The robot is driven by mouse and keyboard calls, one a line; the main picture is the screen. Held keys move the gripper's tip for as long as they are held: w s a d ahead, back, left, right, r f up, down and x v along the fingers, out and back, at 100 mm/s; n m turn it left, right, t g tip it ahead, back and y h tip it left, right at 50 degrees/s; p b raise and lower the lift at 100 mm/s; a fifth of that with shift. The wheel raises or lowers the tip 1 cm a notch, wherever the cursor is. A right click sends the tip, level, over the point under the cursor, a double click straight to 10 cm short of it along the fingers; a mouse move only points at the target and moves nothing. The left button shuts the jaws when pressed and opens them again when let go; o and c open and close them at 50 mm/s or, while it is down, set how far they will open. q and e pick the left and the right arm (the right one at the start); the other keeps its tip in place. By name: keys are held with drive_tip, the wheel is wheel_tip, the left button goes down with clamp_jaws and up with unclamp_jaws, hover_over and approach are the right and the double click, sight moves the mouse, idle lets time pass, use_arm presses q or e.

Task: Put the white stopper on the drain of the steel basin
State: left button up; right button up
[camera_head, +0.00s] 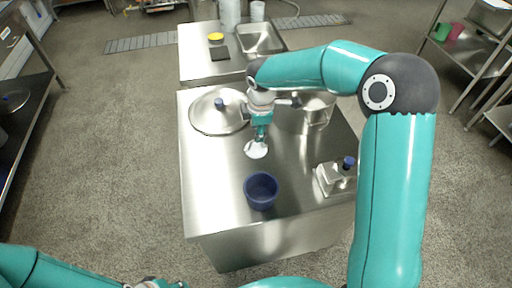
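The white stopper (256,151) is on the near steel table, directly below my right gripper (260,141). The gripper points down with its fingertips at the stopper's top. The fingers look close together, but the view is too small to show whether they grip it. The steel basin (262,38) is sunk into the far steel table, at its right side; its drain is too small to make out. My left arm enters at the bottom left, and its fingers are out of the picture.
On the near table (215,170) are a round steel lid (219,112), a steel pot (311,112), a blue cup (261,190) and a small steel device with a blue knob (348,163). The far table holds a yellow disc (216,36), a dark pad (220,54) and pale cylinders (229,14).

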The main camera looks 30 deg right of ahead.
sight(256, 145)
drive_tip(key=shift+w+d+f, duration=0.1)
drive_tip(key=shift+w+f, duration=0.15)
drive_tip(key=shift+f, duration=0.9)
drive_tip(key=shift+w+a+f, duration=0.1)
drive_tip(key=shift+w+f, duration=0.1)
drive_tip(key=shift+f, duration=0.95)
drive_tip(key=shift+w+d+f, duration=0.1)
drive_tip(key=shift+w+f, duration=0.15)
drive_tip(key=shift+f, duration=0.9)
clamp_jaws()
